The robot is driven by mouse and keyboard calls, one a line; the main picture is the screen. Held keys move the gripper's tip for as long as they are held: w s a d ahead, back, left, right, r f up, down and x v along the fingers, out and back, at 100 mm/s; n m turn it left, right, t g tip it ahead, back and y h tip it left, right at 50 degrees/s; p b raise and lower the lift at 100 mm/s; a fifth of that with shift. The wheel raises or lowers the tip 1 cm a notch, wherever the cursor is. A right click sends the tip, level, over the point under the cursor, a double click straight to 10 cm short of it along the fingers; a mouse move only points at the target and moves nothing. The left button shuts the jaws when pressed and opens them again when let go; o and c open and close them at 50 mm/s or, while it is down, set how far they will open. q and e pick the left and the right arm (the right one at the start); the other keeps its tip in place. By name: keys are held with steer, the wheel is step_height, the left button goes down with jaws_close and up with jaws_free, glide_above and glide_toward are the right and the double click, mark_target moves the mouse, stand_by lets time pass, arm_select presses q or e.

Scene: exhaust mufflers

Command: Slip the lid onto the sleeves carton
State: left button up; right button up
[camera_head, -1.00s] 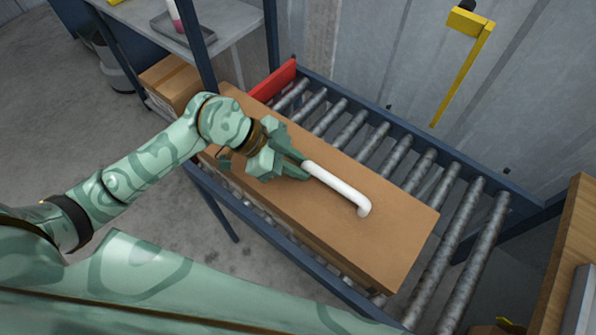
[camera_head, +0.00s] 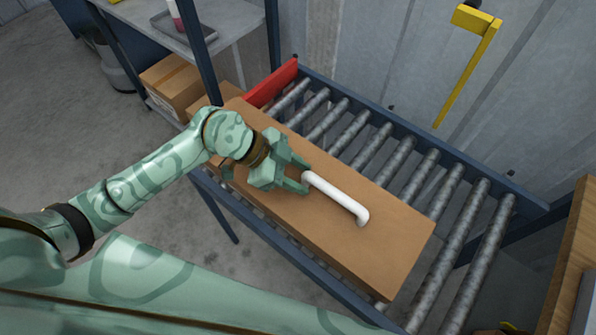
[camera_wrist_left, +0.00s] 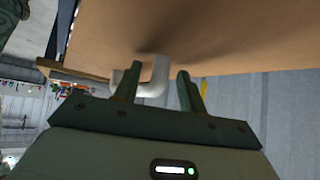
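The lid (camera_head: 385,240) is a long flat brown panel with a white bar handle (camera_head: 337,198) on top. It lies over the sleeves carton on the roller conveyor and covers nearly all of it. I cannot tell how fully the lid is seated. My left gripper (camera_head: 301,173) is just above the lid at the handle's left end, with its fingers spread. In the left wrist view the handle (camera_wrist_left: 157,78) shows between and beyond the two parted fingers (camera_wrist_left: 157,88), under the brown lid surface (camera_wrist_left: 200,35). My right gripper is out of view.
The roller conveyor (camera_head: 455,255) has bare rollers behind and right of the carton. A red plate (camera_head: 272,83) stands at its far left end. Brown boxes (camera_head: 172,82) sit at the left. A yellow bracket (camera_head: 470,60) is by the wall. A wooden edge (camera_head: 570,255) is at right.

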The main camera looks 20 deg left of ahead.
arm_select(q)
steer(key=shift+r, duration=0.15)
steer(key=p+v, duration=0.3)
steer(key=v, duration=0.9)
steer(key=shift+r, duration=0.2)
